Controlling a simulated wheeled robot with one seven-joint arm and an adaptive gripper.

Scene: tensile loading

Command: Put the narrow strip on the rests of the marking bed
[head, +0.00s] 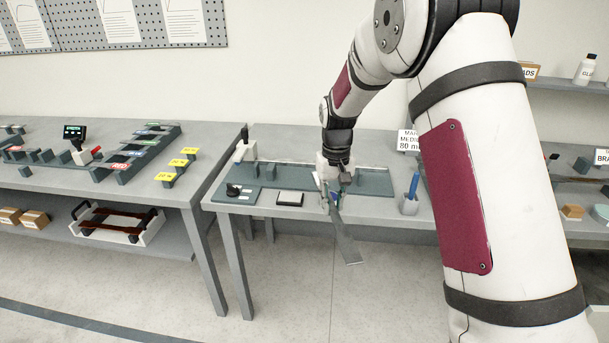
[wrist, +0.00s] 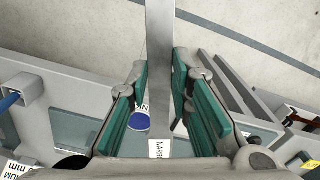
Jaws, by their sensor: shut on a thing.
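The narrow strip (head: 347,247) is a long flat grey metal bar. My gripper (head: 333,198) is shut on it above the front of the right-hand bench. Its lower end sticks out past the bench's front edge, over the floor. In the wrist view, the strip (wrist: 159,45) runs between the green finger pads of my gripper (wrist: 160,80), and a white label partly reading "NARR" shows near its inner end. The marking bed seems to be the long blue-grey plate (head: 372,183) on the bench, below and behind my gripper.
On the right-hand bench are a dark knob unit (head: 236,192), a white-topped pad (head: 290,198) and a grey holder with a blue pen (head: 410,204). A sign reading "80 mm" (head: 409,141) stands behind. The left bench (head: 170,190) carries racks and yellow-labelled blocks. A gap separates the benches.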

